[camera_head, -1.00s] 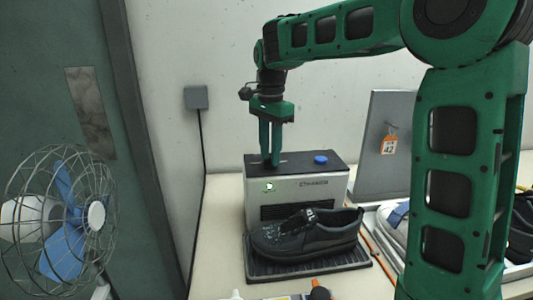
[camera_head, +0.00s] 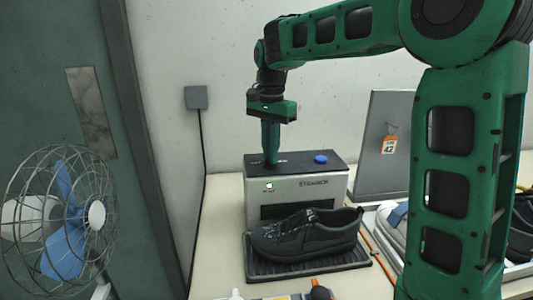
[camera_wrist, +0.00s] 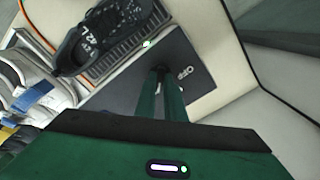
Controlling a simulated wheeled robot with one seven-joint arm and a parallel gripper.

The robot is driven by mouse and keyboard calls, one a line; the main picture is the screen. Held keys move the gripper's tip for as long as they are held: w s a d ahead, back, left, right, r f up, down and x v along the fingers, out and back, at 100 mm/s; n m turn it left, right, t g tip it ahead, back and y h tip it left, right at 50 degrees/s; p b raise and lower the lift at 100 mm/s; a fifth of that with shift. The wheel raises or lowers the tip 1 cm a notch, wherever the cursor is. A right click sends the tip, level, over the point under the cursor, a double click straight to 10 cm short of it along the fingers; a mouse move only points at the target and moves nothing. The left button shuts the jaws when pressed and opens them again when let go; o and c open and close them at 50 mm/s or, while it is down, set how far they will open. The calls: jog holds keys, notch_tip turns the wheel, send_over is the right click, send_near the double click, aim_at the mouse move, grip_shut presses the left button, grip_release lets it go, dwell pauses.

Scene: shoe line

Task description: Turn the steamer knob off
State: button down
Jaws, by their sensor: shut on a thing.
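The steamer (camera_head: 310,188) is a grey box with a dark top and the word STEAMER on its front. My gripper (camera_head: 271,163) points straight down at the left part of its top. In the wrist view, my gripper (camera_wrist: 161,75) is shut on the small dark knob (camera_wrist: 160,67), which its fingers mostly hide. In the head view the knob is hidden by the fingers. A small light (camera_head: 269,186) glows on the steamer's front left. White marks (camera_wrist: 185,73) show on the top beside the knob in the wrist view.
A blue button or cap (camera_head: 320,159) sits on the steamer's top, right of my gripper. A black shoe (camera_head: 305,235) rests on a dark ribbed tray (camera_head: 310,268) in front. A grey panel with an orange tag (camera_head: 389,145) stands right. A wire-cage fan (camera_head: 62,222) is at left.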

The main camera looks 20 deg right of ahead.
jog(key=n, duration=0.5)
jog(key=shift+w+a+r+n, duration=0.15)
jog(key=shift+w+n, duration=0.05)
jog(key=shift+n, duration=0.1)
jog(key=n, duration=1)
jog(key=shift+n, duration=2.7)
jog(key=shift+d, duration=0.2)
jog(key=c, duration=1.8)
grip_release()
jog(key=shift+c, duration=0.2)
